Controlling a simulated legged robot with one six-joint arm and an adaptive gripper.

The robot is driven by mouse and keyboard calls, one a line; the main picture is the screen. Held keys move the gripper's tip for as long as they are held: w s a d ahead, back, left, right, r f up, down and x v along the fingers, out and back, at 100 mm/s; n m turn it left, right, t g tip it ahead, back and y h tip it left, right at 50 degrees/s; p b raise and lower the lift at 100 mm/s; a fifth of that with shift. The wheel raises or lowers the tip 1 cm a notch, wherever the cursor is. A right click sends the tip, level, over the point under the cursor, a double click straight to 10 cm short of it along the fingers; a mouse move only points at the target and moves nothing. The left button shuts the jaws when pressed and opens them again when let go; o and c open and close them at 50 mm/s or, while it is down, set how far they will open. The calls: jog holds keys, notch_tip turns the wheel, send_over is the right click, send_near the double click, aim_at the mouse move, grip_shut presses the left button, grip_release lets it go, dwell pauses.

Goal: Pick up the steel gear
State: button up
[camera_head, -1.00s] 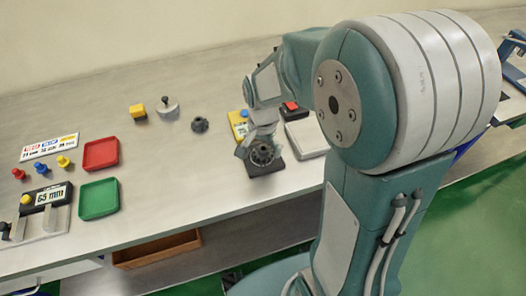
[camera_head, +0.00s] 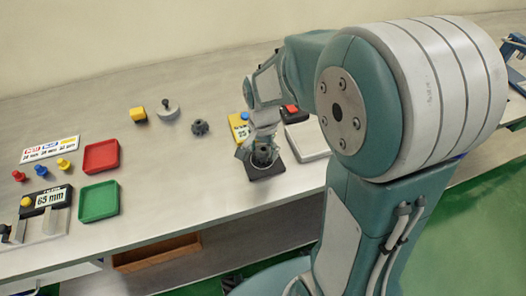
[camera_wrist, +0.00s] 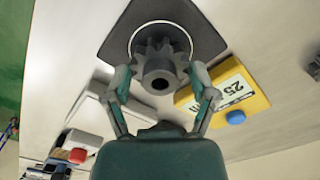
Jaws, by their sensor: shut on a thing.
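The steel gear (camera_wrist: 160,62) is dark grey and toothed, with a central hole. In the wrist view it sits between the two fingertips of my gripper (camera_wrist: 160,80), which is shut on it. Behind it is a dark square pad (camera_wrist: 112,45) with a pale ring. In the head view my gripper (camera_head: 262,150) is over the pad (camera_head: 268,172), and the gear is partly hidden by the fingers. I cannot tell whether the gear touches the pad. A second dark gear-like part (camera_head: 200,127) stands apart on the bench.
A yellow device (camera_wrist: 245,95) with a blue button and a pale scale (camera_head: 307,140) stand close beside the pad. Red (camera_head: 101,156) and green (camera_head: 99,201) trays are at left, with clear bench between.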

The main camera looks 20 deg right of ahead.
jog(key=s+r, duration=1.2)
jog(key=s, duration=0.2)
